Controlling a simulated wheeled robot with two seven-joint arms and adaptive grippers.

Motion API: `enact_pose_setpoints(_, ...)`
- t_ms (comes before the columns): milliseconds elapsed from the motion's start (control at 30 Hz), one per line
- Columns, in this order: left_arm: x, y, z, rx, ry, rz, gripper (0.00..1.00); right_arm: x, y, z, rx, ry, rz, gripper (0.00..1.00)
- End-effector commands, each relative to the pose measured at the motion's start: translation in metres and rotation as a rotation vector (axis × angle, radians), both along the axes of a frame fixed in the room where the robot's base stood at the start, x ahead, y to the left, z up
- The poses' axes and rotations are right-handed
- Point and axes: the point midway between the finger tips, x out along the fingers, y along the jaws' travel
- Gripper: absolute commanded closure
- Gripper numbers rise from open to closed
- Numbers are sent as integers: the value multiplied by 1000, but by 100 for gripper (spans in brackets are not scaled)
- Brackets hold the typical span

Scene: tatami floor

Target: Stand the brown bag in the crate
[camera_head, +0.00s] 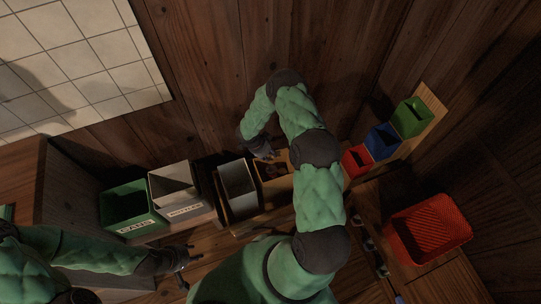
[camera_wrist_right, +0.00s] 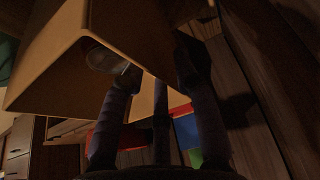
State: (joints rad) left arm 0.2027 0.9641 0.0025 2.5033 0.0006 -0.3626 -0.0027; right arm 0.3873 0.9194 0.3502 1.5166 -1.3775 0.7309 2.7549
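The brown bag (camera_head: 272,192) is an open-topped tan container beside a grey bin in the head view, partly hidden by my right arm. In the right wrist view the bag (camera_wrist_right: 55,60) fills the upper left, its mouth facing the camera, with a pale round item inside. My right gripper (camera_head: 262,152) is at the bag's upper edge; its fingers (camera_wrist_right: 158,58) overlap the bag's rim, and I cannot tell whether they touch it. The red crate (camera_head: 400,244) is at the right of the head view. My left gripper (camera_head: 188,270) is open and empty at lower left.
A green bin (camera_head: 127,208) and a white bin (camera_head: 173,187) stand left of the grey bin (camera_head: 238,187).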

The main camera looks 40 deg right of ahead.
Motion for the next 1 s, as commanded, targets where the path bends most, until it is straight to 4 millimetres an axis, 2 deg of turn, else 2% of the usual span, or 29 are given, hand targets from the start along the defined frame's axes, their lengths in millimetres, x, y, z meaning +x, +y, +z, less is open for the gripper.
enact_pose_setpoints(33,0,0,8,0,0,0,60,2,3,14,-1,-3,0,69)
enact_pose_setpoints(200,0,0,22,0,0,0,60,7,16,47,0,-4,1,69)
enact_pose_setpoints(400,0,0,33,0,0,0,60,10,29,77,-1,-2,0,69)
enact_pose_setpoints(500,0,0,36,0,0,0,60,11,33,86,0,-2,0,69)
enact_pose_setpoints(700,0,0,38,0,0,0,60,12,36,93,1,-1,-1,69)
enact_pose_setpoints(833,0,0,38,0,0,0,60,6,45,90,34,21,33,69)
enact_pose_setpoints(933,0,0,38,0,0,0,60,-7,68,82,122,68,122,69)
enact_pose_setpoints(1000,0,0,38,0,0,0,60,-22,91,75,214,109,215,69)
